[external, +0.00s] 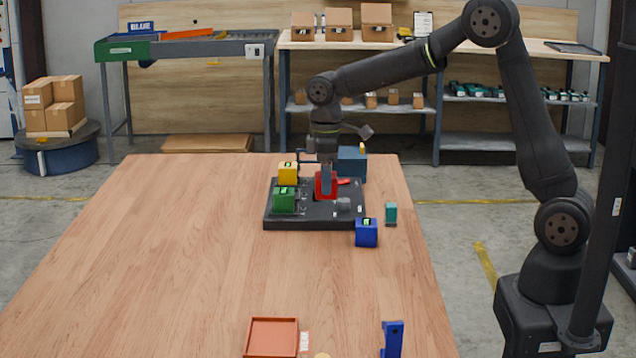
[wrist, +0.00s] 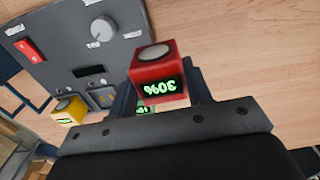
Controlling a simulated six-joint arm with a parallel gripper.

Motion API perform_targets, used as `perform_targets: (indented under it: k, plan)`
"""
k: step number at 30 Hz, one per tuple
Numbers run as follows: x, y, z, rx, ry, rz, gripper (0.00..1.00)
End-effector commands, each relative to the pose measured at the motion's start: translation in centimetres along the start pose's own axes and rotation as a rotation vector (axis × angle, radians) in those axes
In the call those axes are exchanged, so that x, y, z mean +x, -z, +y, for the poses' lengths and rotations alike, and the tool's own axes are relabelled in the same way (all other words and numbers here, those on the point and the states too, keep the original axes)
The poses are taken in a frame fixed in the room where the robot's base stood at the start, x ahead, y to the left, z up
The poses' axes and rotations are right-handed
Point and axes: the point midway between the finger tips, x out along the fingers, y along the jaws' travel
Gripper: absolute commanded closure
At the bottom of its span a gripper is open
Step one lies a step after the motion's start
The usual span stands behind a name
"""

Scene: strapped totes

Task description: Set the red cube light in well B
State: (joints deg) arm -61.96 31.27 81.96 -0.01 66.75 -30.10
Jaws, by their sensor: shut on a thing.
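The red cube (external: 319,187) is between the fingers of my gripper (external: 326,182), over the dark panel (external: 315,221). In the wrist view the red cube (wrist: 158,74) has a round grey disc on one face and a display that reads 30%, upside down. My gripper (wrist: 185,95) is shut on it. A green cube (external: 284,200) and a yellow cube (external: 288,174) sit at the panel's left side. The green cube is mostly hidden behind the red one in the wrist view. I cannot read which well is B, nor tell the cube's height above the panel.
The panel carries a red switch (wrist: 29,51) and a grey knob (wrist: 104,29). A blue cube (external: 366,235) and a small teal block (external: 391,214) stand right of it. A blue box (external: 352,163) is behind. An orange tray (external: 271,322) and blue bracket (external: 391,341) are in front.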

Motion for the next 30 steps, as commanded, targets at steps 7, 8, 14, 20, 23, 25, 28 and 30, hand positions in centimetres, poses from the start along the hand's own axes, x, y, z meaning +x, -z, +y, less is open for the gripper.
perform_targets:
  k: [7, 8, 14, 20, 23, 25, 28, 30]
  plan:
    - [-1.3, -1.1, 1.9, 0.002, -0.001, 0.001, 0.84]
    - [-1.4, -0.8, 2.2, 0.003, 0.000, 0.000, 0.84]
    - [-1.4, 2.7, 6.1, 0.012, 0.000, 0.000, 0.84]
    - [-1.1, 6.4, 10.8, 0.024, -0.001, 0.001, 0.84]
    - [-0.9, 7.8, 12.7, 0.028, -0.001, 0.001, 0.84]
    - [-0.7, 8.4, 13.7, 0.031, 0.000, 0.001, 0.84]
    - [-0.5, 9.1, 14.8, 0.034, 0.000, 0.001, 0.84]
    - [-0.4, 9.4, 15.2, 0.035, -0.001, 0.001, 0.84]
